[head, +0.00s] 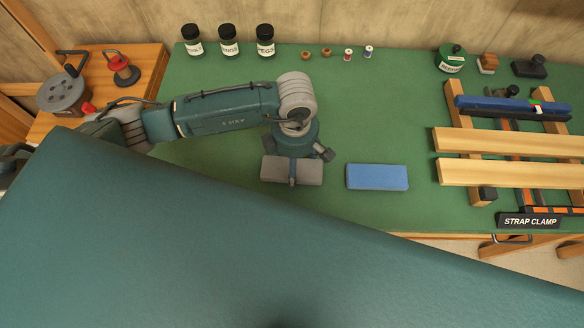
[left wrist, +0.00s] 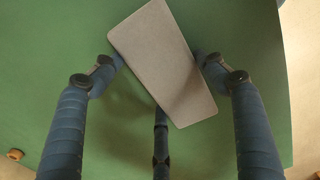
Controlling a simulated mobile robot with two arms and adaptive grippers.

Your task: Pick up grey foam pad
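The grey foam pad (head: 276,172) lies flat on the green bench top, below my left gripper (head: 294,160). In the left wrist view the pad (left wrist: 158,52) lies at a slant between the fingers of my left gripper (left wrist: 160,68). The fingers are spread wide, two at the pad's long sides and one at its near edge. I cannot tell whether any fingertip touches it. Part of the pad is hidden by the gripper in the head view. My right gripper is not in view.
A blue pad (head: 377,177) lies close to the right of the grey pad. A wooden strap clamp frame (head: 470,140) stands further right. Black-lidded jars (head: 229,42) and small spools (head: 348,54) line the back. The bench (head: 390,120) is clear in the middle.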

